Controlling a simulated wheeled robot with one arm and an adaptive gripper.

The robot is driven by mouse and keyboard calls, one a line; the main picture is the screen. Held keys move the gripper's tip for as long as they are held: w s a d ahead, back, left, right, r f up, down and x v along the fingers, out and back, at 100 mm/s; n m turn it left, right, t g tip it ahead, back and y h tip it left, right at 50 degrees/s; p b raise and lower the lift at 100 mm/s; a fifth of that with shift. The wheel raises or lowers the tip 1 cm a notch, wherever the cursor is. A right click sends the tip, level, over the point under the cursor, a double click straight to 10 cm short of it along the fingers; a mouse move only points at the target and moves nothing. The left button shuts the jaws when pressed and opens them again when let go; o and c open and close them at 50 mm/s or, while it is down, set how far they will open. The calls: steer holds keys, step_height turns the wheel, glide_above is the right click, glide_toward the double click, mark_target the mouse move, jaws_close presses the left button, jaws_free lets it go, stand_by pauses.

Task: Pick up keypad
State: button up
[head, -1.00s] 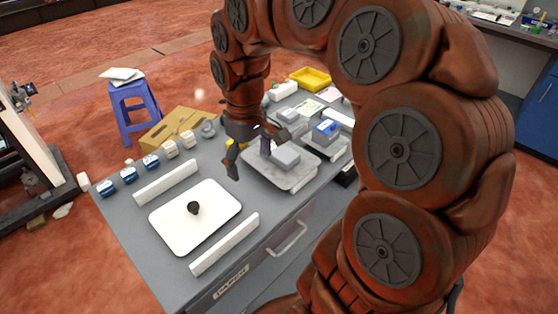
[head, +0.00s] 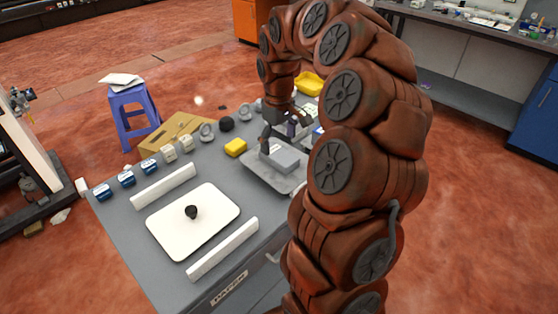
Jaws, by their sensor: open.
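I cannot tell for sure which thing is the keypad. A flat grey block (head: 284,157) lies on a grey tray (head: 256,176) on the table, and its details are too small to read. My gripper (head: 278,137) is open, pointing down just above and behind this block. Its dark fingers stand apart, with a small purple-dark thing near the right finger. I cannot tell whether the gripper touches anything. My arm hides the right part of the table.
A white panel with a black knob (head: 205,238) lies between two white bars (head: 163,185).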

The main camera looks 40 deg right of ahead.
mark_target(279, 154)
step_height(279, 154, down, 4)
steer(key=shift+s+f+p, duration=0.1)
steer(key=shift+p, duration=0.7)
steer(key=shift+f, duration=0.45)
steer(key=shift+f+b, duration=0.25)
steer(key=shift+b, duration=0.1)
steer(key=c, duration=1.4)
steer(key=shift+r, duration=0.1)
